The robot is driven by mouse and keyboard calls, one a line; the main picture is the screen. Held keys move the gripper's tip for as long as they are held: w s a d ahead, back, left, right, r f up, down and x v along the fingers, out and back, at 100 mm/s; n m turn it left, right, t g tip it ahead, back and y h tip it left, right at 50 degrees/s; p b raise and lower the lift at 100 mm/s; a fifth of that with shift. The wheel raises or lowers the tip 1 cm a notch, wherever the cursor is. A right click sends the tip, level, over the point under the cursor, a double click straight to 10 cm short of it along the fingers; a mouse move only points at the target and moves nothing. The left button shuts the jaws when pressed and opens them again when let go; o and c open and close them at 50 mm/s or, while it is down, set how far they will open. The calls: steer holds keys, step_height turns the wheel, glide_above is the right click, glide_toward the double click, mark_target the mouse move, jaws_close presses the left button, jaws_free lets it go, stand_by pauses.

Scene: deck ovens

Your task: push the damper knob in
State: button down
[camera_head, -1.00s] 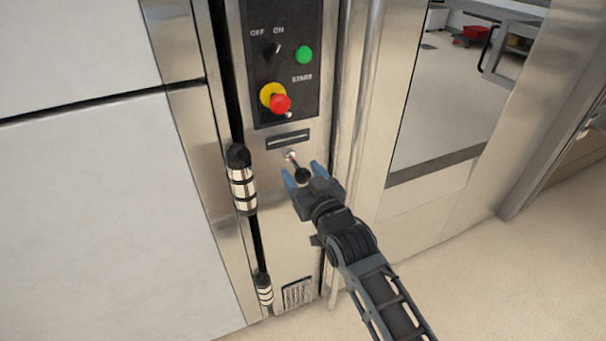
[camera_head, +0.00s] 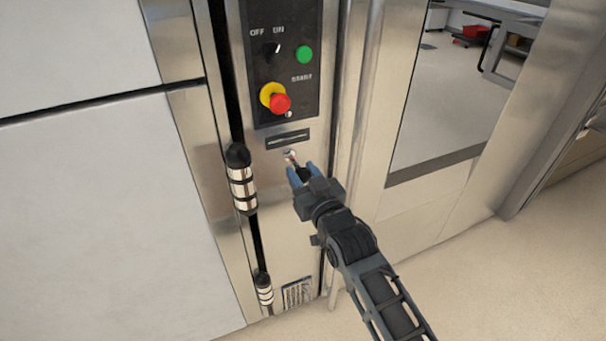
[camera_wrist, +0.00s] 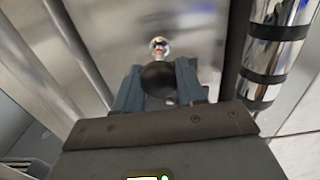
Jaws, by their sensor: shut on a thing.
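The damper knob is a black ball on a thin metal rod that comes out of the steel panel below the black control plate. In the head view the black ball (camera_head: 303,173) sits between the blue fingers of my gripper (camera_head: 301,174). In the wrist view the ball of the damper knob (camera_wrist: 158,78) is between the two blue fingertips of my gripper (camera_wrist: 158,88), which are shut on it. The bright metal collar of the rod shows just beyond the ball, so the knob stands out from the panel.
Above are a dark slot (camera_head: 288,139), a red stop button on yellow (camera_head: 280,103), a green button (camera_head: 304,55) and an OFF/ON switch (camera_head: 271,49). A black-and-chrome hinge (camera_head: 241,180) stands close to the left. The oven door with its window (camera_head: 450,100) is on the right.

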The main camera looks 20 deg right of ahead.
mark_target(305, 177)
steer(key=shift+w+b, duration=0.7)
steer(key=shift+w, duration=0.7)
steer(key=c, duration=0.7)
jaws_free()
steer(key=shift+s, duration=0.2)
steer(key=shift+s, duration=3.8)
